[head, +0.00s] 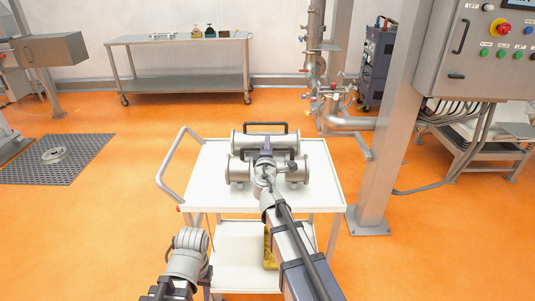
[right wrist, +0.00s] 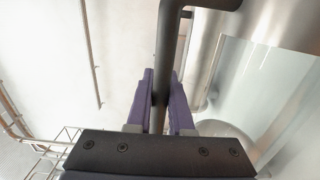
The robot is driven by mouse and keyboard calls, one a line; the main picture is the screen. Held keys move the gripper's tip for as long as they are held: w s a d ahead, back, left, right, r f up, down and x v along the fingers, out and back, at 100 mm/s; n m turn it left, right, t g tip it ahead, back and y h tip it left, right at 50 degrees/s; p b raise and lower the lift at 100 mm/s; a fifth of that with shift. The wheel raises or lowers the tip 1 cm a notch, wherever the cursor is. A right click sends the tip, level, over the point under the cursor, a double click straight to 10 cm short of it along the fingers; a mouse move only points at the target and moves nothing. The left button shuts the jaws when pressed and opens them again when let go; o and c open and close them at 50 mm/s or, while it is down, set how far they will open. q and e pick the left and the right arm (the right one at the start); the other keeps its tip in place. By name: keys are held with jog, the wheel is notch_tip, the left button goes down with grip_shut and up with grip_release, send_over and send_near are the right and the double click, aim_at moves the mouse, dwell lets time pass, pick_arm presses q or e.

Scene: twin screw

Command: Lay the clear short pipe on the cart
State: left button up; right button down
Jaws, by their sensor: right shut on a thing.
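Two short flanged pipes lie crosswise on the white cart (head: 325,193) in the head view, a rear pipe (head: 240,143) with a black handle (head: 250,127) on top and a front pipe (head: 240,171) close before it. My right gripper (head: 266,150) reaches over the middle of the front pipe and hides part of both. In the right wrist view its purple fingers (right wrist: 161,103) are shut on a dark bar handle (right wrist: 166,50). A see-through pipe wall (right wrist: 285,85) shows beside it. Whether the held pipe touches the cart top is hidden. My left gripper is not in view; only its arm shows.
The cart's push handle (head: 168,172) rises at its left. The cart top is bare in front of the pipes. A steel post (head: 374,150) and control cabinet (head: 490,55) stand at right. A steel table (head: 180,41) stands at the back, beyond open orange floor.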

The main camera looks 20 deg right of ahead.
jog(key=shift+f+b, duration=0.45)
jog(key=shift+f, duration=0.45)
jog(key=shift+r, duration=0.1)
jog(key=c, duration=1.2)
grip_release()
jog(key=shift+c, duration=0.2)
jog(key=o, duration=0.4)
